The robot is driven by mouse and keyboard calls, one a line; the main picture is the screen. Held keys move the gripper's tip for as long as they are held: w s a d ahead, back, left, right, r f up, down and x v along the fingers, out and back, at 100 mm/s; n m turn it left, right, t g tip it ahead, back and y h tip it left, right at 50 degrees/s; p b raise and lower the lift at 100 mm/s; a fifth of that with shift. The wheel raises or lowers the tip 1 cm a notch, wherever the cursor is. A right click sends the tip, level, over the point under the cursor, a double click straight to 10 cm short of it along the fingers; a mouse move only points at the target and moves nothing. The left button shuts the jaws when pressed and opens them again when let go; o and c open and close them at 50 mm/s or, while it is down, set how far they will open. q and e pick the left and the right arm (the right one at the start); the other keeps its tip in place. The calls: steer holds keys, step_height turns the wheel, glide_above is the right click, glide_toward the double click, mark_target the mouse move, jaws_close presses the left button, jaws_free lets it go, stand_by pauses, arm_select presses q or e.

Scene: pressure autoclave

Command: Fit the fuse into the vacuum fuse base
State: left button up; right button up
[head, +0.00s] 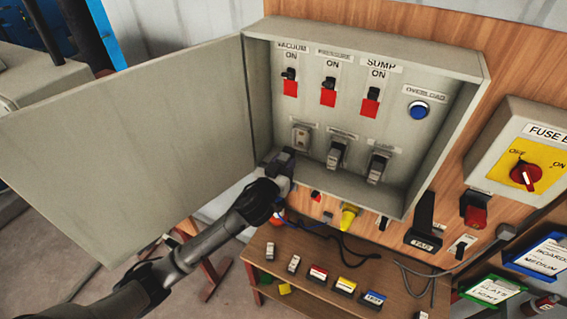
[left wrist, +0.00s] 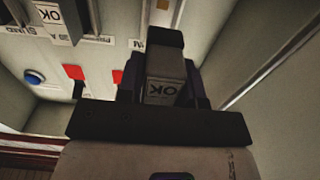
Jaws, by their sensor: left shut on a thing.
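My left gripper (head: 283,160) is at the lower left of the open grey cabinet (head: 262,95). In the left wrist view it is shut on a grey fuse (left wrist: 165,72) with an OK label, seen upside down. The vacuum fuse base (head: 301,137) is the leftmost of three in the cabinet's lower row and looks empty. The held fuse is below and left of it, apart from it in the head view. The pressure position (head: 338,153) and sump position (head: 378,165) hold grey fuses. My right gripper is not in view.
Red-marked switches and a blue overload button (head: 419,110) are above the fuse row. A wooden shelf (head: 330,302) below holds small blocks and coloured boxes. A yellow plug (head: 348,216) hangs under the cabinet.

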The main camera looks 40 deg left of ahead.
mark_target(301, 139)
arm_select(q)
steer(key=shift+b+x, duration=0.5)
steer(key=shift+x, duration=2.1)
steer(key=shift+w+a, duration=0.1)
steer(key=shift+w, duration=0.1)
steer(key=shift+p, duration=0.3)
steer(key=shift+w+a, duration=0.1)
steer(key=shift+w, duration=0.2)
stand_by(0.4)
steer(key=shift+b+x, duration=0.35)
steer(key=shift+x, duration=0.55)
